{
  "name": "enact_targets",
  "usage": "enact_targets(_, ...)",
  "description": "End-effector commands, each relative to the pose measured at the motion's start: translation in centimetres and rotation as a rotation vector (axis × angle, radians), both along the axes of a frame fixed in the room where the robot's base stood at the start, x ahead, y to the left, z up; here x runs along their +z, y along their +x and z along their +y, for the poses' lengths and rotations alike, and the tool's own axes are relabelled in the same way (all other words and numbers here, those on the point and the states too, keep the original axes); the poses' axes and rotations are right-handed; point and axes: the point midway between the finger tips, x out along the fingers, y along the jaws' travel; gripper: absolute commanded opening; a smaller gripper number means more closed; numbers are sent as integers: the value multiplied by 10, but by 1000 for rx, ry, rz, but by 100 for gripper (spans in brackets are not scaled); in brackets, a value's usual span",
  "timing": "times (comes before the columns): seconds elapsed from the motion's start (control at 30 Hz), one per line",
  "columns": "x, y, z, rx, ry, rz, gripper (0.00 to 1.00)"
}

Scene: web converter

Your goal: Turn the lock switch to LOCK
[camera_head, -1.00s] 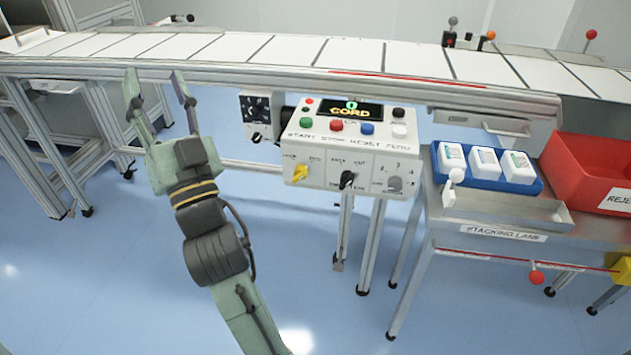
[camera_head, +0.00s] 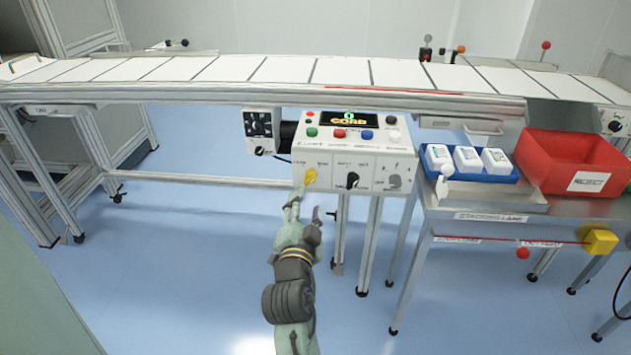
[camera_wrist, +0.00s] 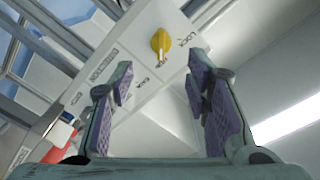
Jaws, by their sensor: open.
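The lock switch is a yellow knob (camera_head: 310,177) at the left of the control box's lower front face. It also shows in the wrist view (camera_wrist: 160,42), above and between the fingertips, with a "LOCK" label to its right and a second label below it. My gripper (camera_head: 305,203) is just below and in front of the knob in the head view. In the wrist view my gripper (camera_wrist: 158,80) has its purple-padded fingers spread wide, with nothing between them. The knob looks apart from both fingers.
The control box (camera_head: 362,165) also carries a black switch (camera_head: 352,180), a grey knob (camera_head: 394,182) and coloured buttons. A dial unit (camera_head: 262,126) is to its left. The conveyor (camera_head: 280,70) runs above. A steel table (camera_head: 480,205) with a red bin (camera_head: 570,160) stands right.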

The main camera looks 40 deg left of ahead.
Motion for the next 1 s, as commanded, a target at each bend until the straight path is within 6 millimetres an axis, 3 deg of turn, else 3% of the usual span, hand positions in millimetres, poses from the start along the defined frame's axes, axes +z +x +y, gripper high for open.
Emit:
enact_targets(0.3,4,51,32,1,1,-2,44)
enact_targets(0.5,3,74,45,1,1,-3,44)
enact_targets(0.9,1,82,50,3,1,-3,44)
enact_targets(1.0,1,81,50,3,1,-3,38)
